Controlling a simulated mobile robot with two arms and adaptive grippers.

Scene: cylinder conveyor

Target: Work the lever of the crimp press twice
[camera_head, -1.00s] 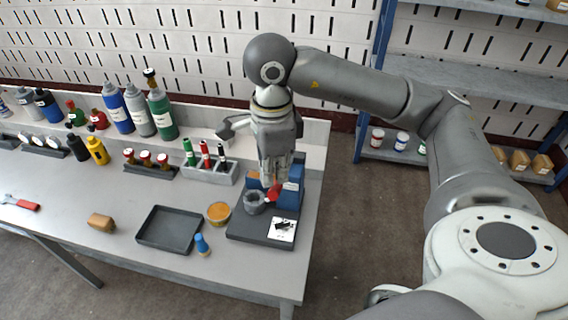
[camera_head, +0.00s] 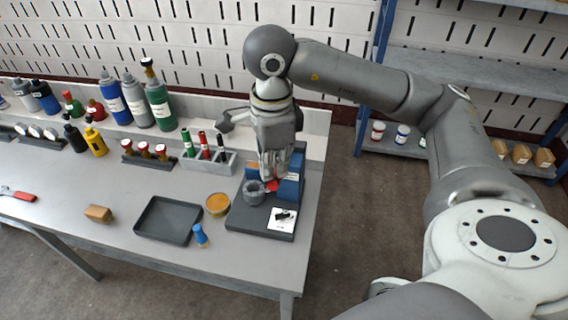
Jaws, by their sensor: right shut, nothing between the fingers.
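The crimp press stands at the right end of the bench, with a dark base plate (camera_head: 243,222), a blue body (camera_head: 290,188) and a grey round part (camera_head: 254,194) at its front left. A small red part (camera_head: 272,186), which looks like the lever end, shows just below my right gripper (camera_head: 272,176). The gripper points down over the press, shut and empty. Its fingertips are at or just above the red part; I cannot tell if they touch it. The rest of the lever is hidden behind the gripper. My left gripper is not in view.
A grey holder (camera_head: 215,163) with markers stands behind. Bottles line the back; bare bench lies at the front.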

